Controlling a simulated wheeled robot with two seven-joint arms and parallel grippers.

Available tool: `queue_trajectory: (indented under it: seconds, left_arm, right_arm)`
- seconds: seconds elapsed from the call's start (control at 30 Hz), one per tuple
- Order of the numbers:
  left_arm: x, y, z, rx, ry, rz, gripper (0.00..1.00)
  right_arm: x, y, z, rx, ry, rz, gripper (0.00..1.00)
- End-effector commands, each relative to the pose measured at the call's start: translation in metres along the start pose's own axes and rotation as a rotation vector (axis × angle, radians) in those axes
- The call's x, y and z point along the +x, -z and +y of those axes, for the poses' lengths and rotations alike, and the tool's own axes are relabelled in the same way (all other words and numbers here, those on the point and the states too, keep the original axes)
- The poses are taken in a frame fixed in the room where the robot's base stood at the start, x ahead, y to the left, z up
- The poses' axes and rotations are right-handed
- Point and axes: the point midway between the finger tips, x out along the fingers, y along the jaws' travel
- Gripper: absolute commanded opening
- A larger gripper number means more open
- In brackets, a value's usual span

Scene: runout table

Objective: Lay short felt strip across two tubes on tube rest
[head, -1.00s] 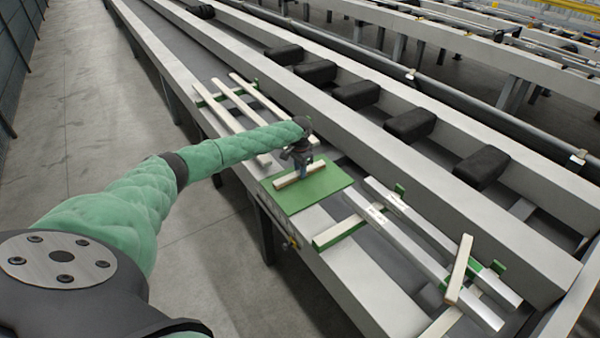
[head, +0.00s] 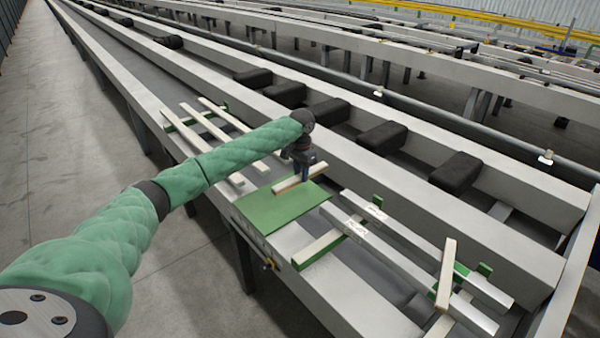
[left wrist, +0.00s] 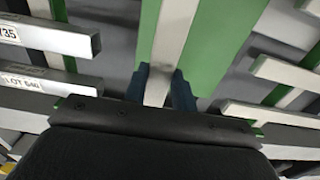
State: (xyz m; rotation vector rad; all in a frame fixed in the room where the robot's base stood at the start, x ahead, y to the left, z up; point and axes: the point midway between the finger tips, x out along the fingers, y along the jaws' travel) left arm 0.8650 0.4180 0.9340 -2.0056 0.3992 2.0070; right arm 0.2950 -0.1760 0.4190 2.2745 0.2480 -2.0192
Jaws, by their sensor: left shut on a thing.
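The strip looks slightly above the far edge of a green mat (head: 275,213). In the left wrist view the strip (left wrist: 175,30) runs between the two blue fingers (left wrist: 160,88). Two silvery labelled tubes, the nearer (head: 390,254) and the farther (head: 425,247), lie side by side on the tube rest (head: 322,247), to the right of the mat. Another pale strip (head: 446,268) lies across both tubes near their right end.
Several long pale strips (head: 215,128) lie on a green-edged rest left of the mat. Black blocks (head: 382,138) line the channel behind a grey beam (head: 470,228). The table's front beam (head: 345,302) borders the open floor.

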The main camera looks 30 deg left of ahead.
Motion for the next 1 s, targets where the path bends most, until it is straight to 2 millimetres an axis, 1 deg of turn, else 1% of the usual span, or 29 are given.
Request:
queue_trajectory:
  seconds: [0.13,0.3,0.37,0.5,0.57,0.67,0.77,0.8,0.87,0.9,0.97,1.0]
  left_arm:
    - [-0.004,0.003,0.005,0.001,0.0,0.001,0.03]
    - [-0.005,0.003,0.005,-0.033,0.0,0.001,0.03]
    - [-0.004,0.003,0.005,-0.072,0.0,0.001,0.03]
    - [-0.004,0.001,0.005,-0.228,0.0,0.001,0.03]
    - [-0.008,0.001,0.01,-0.304,0.0,0.002,0.03]
    - [-0.019,0.002,0.031,-0.41,0.0,0.003,0.03]
    - [-0.035,0.001,0.063,-0.493,0.0,0.003,0.03]
    - [-0.041,-0.001,0.079,-0.52,0.0,0.003,0.03]
    - [-0.046,-0.007,0.106,-0.551,0.0,0.002,0.03]
    - [-0.049,-0.013,0.124,-0.565,0.0,0.002,0.03]
    - [-0.049,-0.025,0.151,-0.574,0.0,0.001,0.03]
    - [-0.049,-0.034,0.168,-0.572,0.0,0.0,0.03]
  right_arm:
    - [-0.006,0.002,-0.001,0.001,0.002,-0.002,0.36]
    - [-0.007,0.002,-0.001,0.001,0.002,-0.003,0.36]
    - [-0.007,0.002,-0.001,0.001,0.002,-0.003,0.36]
    - [-0.007,0.002,-0.001,0.001,0.002,-0.003,0.36]
    - [-0.007,0.002,-0.001,0.001,0.002,-0.003,0.36]
    - [-0.007,0.002,-0.001,0.001,0.002,-0.003,0.36]
    - [-0.007,0.002,-0.002,0.001,0.002,-0.002,0.36]
    - [-0.007,0.002,-0.002,0.001,0.002,-0.002,0.36]
    - [-0.006,0.002,-0.002,0.001,0.002,-0.002,0.36]
    - [-0.006,0.002,-0.002,0.001,0.002,-0.002,0.36]
    - [-0.006,0.002,-0.002,0.001,0.002,-0.002,0.36]
    - [-0.006,0.002,-0.002,0.001,0.002,-0.002,0.36]
